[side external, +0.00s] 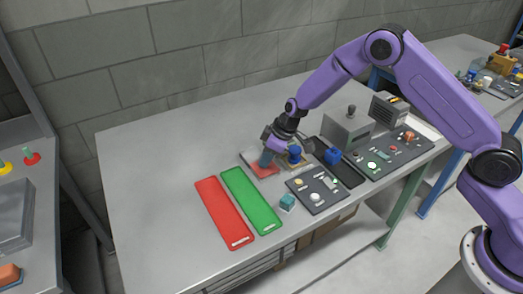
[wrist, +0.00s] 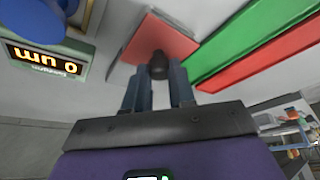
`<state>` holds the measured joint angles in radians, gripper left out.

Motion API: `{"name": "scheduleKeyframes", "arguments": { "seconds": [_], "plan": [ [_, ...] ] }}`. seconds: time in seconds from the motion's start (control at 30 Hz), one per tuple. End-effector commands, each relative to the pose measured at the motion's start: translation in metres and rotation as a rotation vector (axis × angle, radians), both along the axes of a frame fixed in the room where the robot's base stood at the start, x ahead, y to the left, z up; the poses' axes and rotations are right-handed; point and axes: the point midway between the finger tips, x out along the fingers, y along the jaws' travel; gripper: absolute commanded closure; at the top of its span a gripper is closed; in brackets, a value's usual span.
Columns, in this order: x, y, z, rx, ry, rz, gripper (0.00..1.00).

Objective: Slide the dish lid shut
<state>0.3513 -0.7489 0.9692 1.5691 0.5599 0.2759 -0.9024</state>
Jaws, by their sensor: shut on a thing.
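The dish (side external: 245,156) is a low pale piece with a red panel (side external: 264,171) on the grey bench, just left of the small instruments. In the wrist view the red square panel (wrist: 178,40) lies in front of my gripper (wrist: 157,78). The two fingers are shut on a dark rounded knob (wrist: 157,66), apparently the lid's knob. The gripper hides part of the dish in the side view, where the gripper (side external: 267,157) is over it. I cannot tell how far the lid covers the dish.
A red strip (side external: 222,212) and a green strip (side external: 251,200) lie in front of the dish. A blue-topped device (side external: 294,152) stands close on its right; a lit display (wrist: 45,62) shows in the wrist view. Button panels (side external: 318,193) are further right. The bench's left side is clear.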

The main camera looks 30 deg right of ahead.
Motion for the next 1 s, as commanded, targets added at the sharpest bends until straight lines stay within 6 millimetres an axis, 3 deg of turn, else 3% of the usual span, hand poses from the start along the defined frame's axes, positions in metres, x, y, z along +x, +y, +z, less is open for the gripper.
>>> {"name": "scheduleKeyframes", "arguments": {
  "seconds": [0.37, 0.4, 0.47, 0.77, 1.0],
  "plan": [
    [-0.007, 0.001, 0.0, -0.001, 0.009, 0.006, 1.0],
    [-0.007, 0.001, 0.0, -0.001, 0.009, 0.006, 0.66],
    [-0.007, 0.001, 0.0, -0.001, 0.009, 0.005, 0.5],
    [-0.005, 0.0, 0.001, -0.001, 0.003, 0.002, 0.5],
    [-0.009, -0.006, 0.02, 0.0, 0.0, 0.001, 0.5]
  ]
}}
